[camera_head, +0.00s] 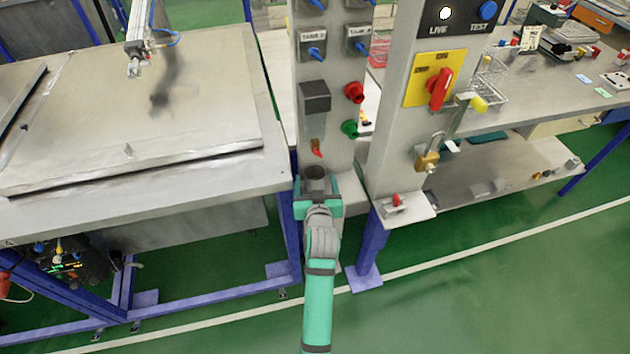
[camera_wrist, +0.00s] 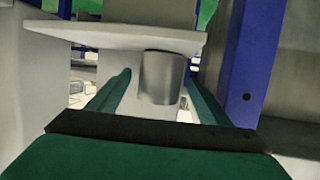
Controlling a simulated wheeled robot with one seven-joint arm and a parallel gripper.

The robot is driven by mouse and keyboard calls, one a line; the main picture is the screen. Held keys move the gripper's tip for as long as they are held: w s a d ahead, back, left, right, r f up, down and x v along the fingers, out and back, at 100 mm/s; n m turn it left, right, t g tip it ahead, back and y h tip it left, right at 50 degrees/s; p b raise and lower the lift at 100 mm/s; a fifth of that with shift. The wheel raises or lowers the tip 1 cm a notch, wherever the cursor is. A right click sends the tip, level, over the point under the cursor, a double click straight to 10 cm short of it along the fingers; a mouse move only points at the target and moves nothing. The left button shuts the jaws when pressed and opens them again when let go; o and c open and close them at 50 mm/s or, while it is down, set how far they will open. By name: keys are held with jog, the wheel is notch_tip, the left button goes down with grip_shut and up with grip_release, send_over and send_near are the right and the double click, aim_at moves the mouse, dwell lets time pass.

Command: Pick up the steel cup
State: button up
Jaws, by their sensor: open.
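The steel cup (camera_head: 315,177) stands upright on a small shelf (camera_head: 346,188) at the foot of the grey control column. My gripper (camera_head: 321,190) is at the cup, with its teal fingers open, one on each side. In the wrist view, which appears upside down, the cup (camera_wrist: 163,78) is between the two fingers, closer to the right one. The shelf (camera_wrist: 115,35) shows as a pale plate at the cup's base. I cannot tell whether either finger touches the cup. The gripper body hides part of the cup's lower front in the head view.
A steel workbench (camera_head: 215,185) with a large flat lid (camera_head: 180,110) is close on the left. A second column with a red switch (camera_head: 439,89), padlock (camera_head: 427,160) and small ledge (camera_head: 405,208) stands close on the right. Red (camera_head: 354,92) and green (camera_head: 350,129) knobs project above the cup.

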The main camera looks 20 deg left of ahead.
jog(key=shift+c, duration=0.6)
jog(key=c, duration=1.1)
jog(key=shift+r, duration=0.1)
jog(key=shift+c, duration=0.2)
